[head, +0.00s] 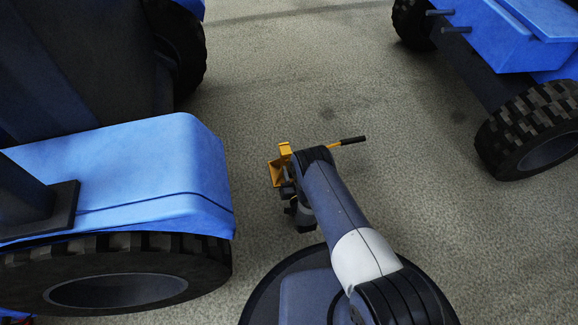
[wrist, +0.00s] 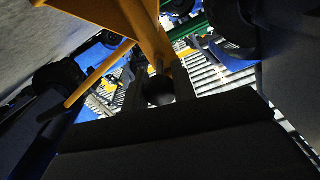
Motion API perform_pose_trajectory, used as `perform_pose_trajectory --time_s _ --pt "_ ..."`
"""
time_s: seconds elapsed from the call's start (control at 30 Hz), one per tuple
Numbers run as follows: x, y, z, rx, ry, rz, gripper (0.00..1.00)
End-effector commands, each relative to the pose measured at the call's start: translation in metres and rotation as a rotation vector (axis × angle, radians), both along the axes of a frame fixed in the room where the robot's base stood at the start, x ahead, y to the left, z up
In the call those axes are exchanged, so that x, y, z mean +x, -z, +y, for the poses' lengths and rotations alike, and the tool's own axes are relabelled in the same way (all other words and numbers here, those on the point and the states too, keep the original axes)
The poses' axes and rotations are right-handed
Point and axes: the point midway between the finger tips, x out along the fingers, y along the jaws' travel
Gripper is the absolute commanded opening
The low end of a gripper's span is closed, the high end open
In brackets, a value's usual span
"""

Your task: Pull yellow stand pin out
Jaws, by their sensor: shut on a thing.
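The yellow stand (head: 279,168) is on the floor just beyond my arm's end in the head view, partly hidden by the arm. It fills the upper middle of the wrist view (wrist: 142,25). A dark round knob with a short grey stem, which looks like the stand's pin (wrist: 158,92), is at the stand's lower end in the wrist view. My gripper (wrist: 157,78) is shut on this pin, with a finger on each side of the knob. The stem runs up against the yellow stand; how deep it sits is hidden. In the head view my gripper (head: 289,190) is beside the stand.
A yellow bar with a black handle (head: 347,141) sticks out to the right of the stand. A big blue vehicle (head: 120,175) with black tyres stands close on the left. Another blue vehicle (head: 510,35) stands at the upper right. Grey floor between them is clear.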

Motion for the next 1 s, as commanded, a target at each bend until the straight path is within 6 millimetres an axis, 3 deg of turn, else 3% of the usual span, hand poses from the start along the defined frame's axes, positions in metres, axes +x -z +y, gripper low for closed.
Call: perform_pose_trajectory --time_s 0.17,0.2,0.47,0.77,1.0 --pt "0.000 0.000 0.000 0.000 0.000 0.000 0.00" --pt "0.000 0.000 0.000 0.000 0.000 0.000 0.27" --pt "0.001 0.000 0.000 0.000 0.000 0.000 0.47" --pt "-0.005 -0.001 -0.001 0.000 0.000 0.001 0.47" --pt "-0.042 -0.002 -0.012 -0.001 0.000 0.005 0.47"
